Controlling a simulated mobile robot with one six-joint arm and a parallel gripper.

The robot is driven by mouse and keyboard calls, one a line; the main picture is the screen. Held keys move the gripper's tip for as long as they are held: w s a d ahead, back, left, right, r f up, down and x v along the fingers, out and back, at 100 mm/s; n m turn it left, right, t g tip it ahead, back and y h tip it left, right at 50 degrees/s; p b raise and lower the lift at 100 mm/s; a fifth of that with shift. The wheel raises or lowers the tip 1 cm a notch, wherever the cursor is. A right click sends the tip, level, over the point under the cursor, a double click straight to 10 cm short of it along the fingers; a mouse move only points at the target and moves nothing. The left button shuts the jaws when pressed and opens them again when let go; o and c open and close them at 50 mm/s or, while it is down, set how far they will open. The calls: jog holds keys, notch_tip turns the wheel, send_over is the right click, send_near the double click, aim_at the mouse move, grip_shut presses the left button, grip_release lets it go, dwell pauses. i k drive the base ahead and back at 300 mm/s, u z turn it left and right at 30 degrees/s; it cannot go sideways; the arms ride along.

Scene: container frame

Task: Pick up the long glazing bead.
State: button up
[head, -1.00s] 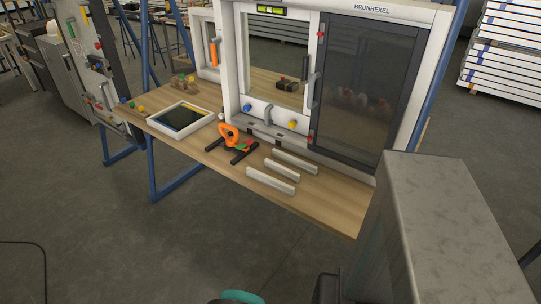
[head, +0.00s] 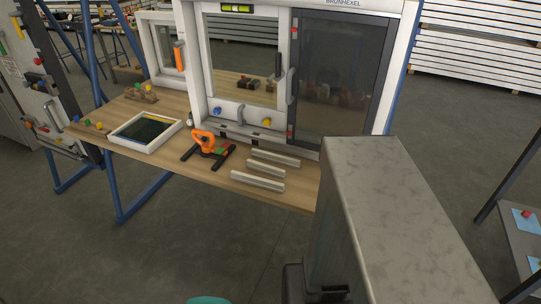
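Three pale, narrow strips that look like glazing beads lie apart and roughly parallel on the wooden tabletop, in front of the white window frame. They are a far strip (head: 275,158), a middle strip (head: 265,169) and a near strip (head: 257,181). The near one lies closest to the table's front edge. My gripper is not in view.
An orange-handled tool (head: 207,143) with dark feet stands just left of the strips. Further left are a white-framed tray or panel (head: 177,124) and a wooden block (head: 140,94). The large white window frame (head: 198,60) rises behind. The table's right end is hidden.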

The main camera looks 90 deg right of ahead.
aim_at(272, 157)
jog(key=z, duration=0.85)
jog(key=k, duration=0.95)
jog(key=i, duration=0.55)
